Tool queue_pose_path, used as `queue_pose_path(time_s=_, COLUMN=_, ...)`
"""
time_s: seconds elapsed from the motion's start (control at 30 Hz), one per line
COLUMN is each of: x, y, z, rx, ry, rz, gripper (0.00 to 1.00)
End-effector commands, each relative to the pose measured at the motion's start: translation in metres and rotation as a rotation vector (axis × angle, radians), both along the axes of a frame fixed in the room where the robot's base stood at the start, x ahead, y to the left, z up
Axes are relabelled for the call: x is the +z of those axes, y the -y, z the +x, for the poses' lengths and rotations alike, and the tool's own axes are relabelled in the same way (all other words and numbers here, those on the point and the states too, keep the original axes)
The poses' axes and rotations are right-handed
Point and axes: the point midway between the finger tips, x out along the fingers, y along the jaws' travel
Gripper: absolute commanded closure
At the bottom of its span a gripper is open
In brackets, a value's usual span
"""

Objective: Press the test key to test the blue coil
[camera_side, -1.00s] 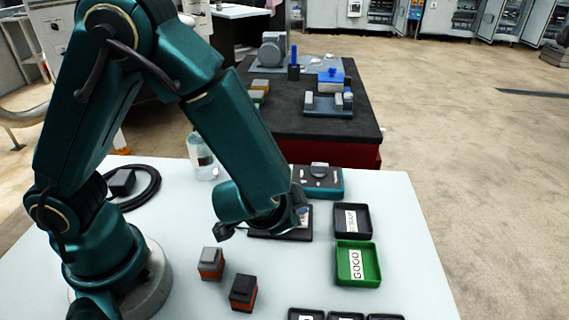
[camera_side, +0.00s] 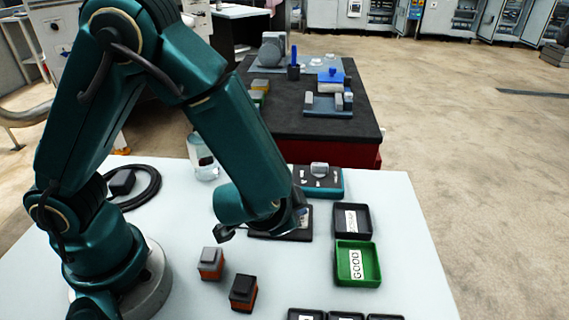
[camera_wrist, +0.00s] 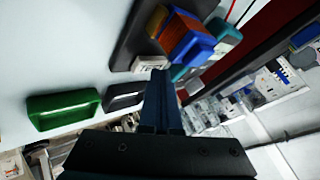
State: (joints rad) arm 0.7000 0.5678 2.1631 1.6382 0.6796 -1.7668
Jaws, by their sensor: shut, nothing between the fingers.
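My gripper (camera_wrist: 160,76) is shut and empty, its fingertips beside a small pale block with dark marks (camera_wrist: 150,62). I cannot tell whether they touch it or whether it is the test key. The blue coil (camera_wrist: 188,36), with blue ends and an orange-brown middle, lies on a dark plate (camera_wrist: 130,30) just beyond the fingertips. In the side view my wrist covers most of the dark plate (camera_side: 262,237) and hides the coil. A teal unit (camera_side: 331,191) with a grey knob and pale marks stands behind the plate; its teal edge shows in the wrist view (camera_wrist: 226,30).
A green tray marked GOOD (camera_side: 372,275) and a black tray (camera_side: 366,231) stand right of the plate. Two orange blocks with grey (camera_side: 211,270) and dark (camera_side: 243,299) tops stand in front. More black trays (camera_side: 345,317) line the front edge. A bottle (camera_side: 203,172) stands behind.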

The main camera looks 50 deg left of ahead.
Motion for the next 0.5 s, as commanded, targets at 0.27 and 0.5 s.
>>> queue_pose_path(time_s=0.27, x=0.013, y=0.0, z=0.0, rx=0.001, ry=0.001, rz=-0.001, gripper=1.0)
queue_pose_path(time_s=0.5, x=0.014, y=0.0, z=0.0, rx=0.0, ry=-0.001, rz=-0.001, gripper=1.0)
